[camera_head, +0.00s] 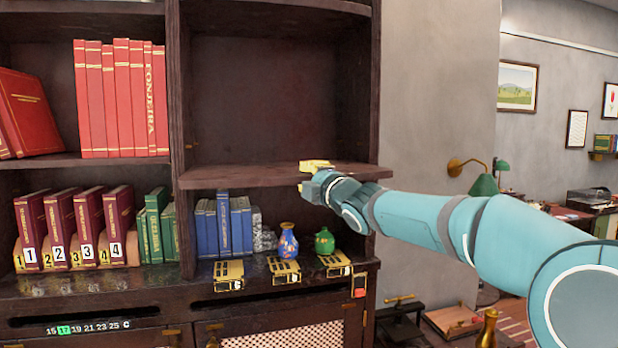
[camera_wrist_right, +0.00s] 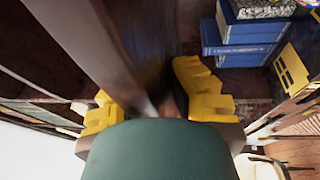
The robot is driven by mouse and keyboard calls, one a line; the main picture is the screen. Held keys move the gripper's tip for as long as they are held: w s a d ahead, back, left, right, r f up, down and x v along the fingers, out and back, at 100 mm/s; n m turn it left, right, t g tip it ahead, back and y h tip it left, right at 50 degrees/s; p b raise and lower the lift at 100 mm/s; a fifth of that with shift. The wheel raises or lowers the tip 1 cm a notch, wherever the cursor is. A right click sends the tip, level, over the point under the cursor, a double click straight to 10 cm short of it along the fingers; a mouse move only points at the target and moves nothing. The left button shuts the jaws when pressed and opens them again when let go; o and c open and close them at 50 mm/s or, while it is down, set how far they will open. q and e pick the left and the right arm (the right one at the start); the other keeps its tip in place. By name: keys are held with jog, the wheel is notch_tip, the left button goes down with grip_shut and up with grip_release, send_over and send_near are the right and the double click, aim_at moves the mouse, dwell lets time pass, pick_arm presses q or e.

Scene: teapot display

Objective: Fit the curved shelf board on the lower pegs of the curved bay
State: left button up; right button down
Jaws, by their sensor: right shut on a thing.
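The dark brown curved shelf board (camera_head: 262,176) lies about level across the curved bay (camera_head: 265,95), above the blue books. Its right end reaches past the front of the bay's right side panel in the picture. My right gripper (camera_head: 316,176) is shut on the board's front edge, right of its middle, with a yellow finger on top. In the right wrist view the board (camera_wrist_right: 85,38) runs between the yellow fingers of the gripper (camera_wrist_right: 155,106). My left gripper is not in view.
Blue books (camera_head: 222,226), a blue patterned vase (camera_head: 288,241) and a green vase (camera_head: 324,241) stand below the board. Several yellow-and-black pieces (camera_head: 229,273) lie along the ledge. The bay above the board is empty.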

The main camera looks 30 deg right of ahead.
aim_at(291, 165)
jog(key=shift+w+d+r+p, duration=0.2)
jog(key=shift+w+p, duration=0.2)
jog(key=shift+w, duration=0.35)
jog(key=shift+w+d+p, duration=0.2)
jog(key=shift+w+p, duration=0.3)
jog(key=shift+w, duration=0.35)
jog(key=shift+w+d+p, duration=0.2)
jog(key=shift+w+p, duration=0.25)
jog(key=shift+w, duration=0.4)
jog(key=shift+w+d+p, duration=0.25)
jog(key=shift+w+p, duration=0.5)
jog(key=shift+w, duration=0.3)
jog(key=shift+w+d+p, duration=0.25)
jog(key=shift+w+p, duration=0.5)
jog(key=shift+w, duration=0.25)
jog(key=shift+w+d+p, duration=0.2)
jog(key=shift+w+p, duration=0.55)
jog(key=shift+w, duration=0.15)
jog(key=shift+w+d+p, duration=0.2)
jog(key=shift+w+p, duration=0.55)
jog(key=shift+w, duration=0.1)
dwell(0.3)
jog(key=c, duration=1)
grip_release()
jog(key=shift+f, duration=0.35)
jog(key=s, duration=0.8)
jog(key=s+f, duration=0.1)
jog(key=s, duration=0.3)
jog(key=shift+d, duration=0.25)
